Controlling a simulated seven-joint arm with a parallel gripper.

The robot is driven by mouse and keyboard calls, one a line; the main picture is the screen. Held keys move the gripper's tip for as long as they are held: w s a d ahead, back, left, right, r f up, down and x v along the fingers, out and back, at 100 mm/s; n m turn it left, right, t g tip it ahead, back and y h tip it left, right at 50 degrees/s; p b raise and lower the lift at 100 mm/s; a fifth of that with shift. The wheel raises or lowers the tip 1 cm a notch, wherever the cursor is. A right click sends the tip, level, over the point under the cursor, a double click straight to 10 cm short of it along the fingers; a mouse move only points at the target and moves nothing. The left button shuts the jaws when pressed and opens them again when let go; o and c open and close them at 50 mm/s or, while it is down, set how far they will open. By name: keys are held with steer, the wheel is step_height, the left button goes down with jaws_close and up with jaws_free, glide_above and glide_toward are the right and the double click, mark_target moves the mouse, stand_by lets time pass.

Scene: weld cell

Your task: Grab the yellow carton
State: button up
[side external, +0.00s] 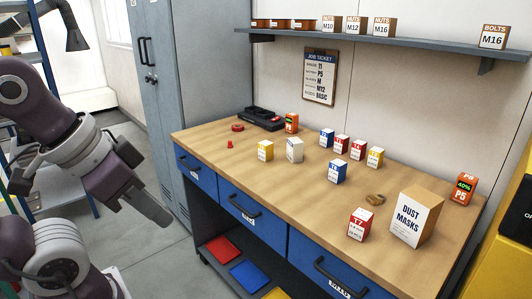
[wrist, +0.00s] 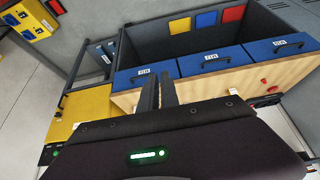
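Two small cartons with yellow and white faces stand on the wooden bench in the side view. One yellow carton (side external: 265,151) is near the left front edge, left of a plain whitish carton (side external: 295,150). The other yellow carton (side external: 375,157) is further back, at the right end of a row of blue and red cartons. My gripper (side external: 160,215) is left of the bench, in front of the drawers, far from both. In the wrist view its two dark fingers (wrist: 159,92) lie close together with nothing seen between them. No yellow carton is recognisable there.
A blue carton (side external: 338,171), a red carton (side external: 360,224), the dust masks box (side external: 415,220) and an orange-green carton (side external: 463,188) stand on the bench (side external: 235,165). A shelf (side external: 400,45) overhangs its back. Blue drawers (side external: 241,205) face my arm.

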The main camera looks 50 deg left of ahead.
mark_target(262, 145)
steer(key=o, duration=1.2)
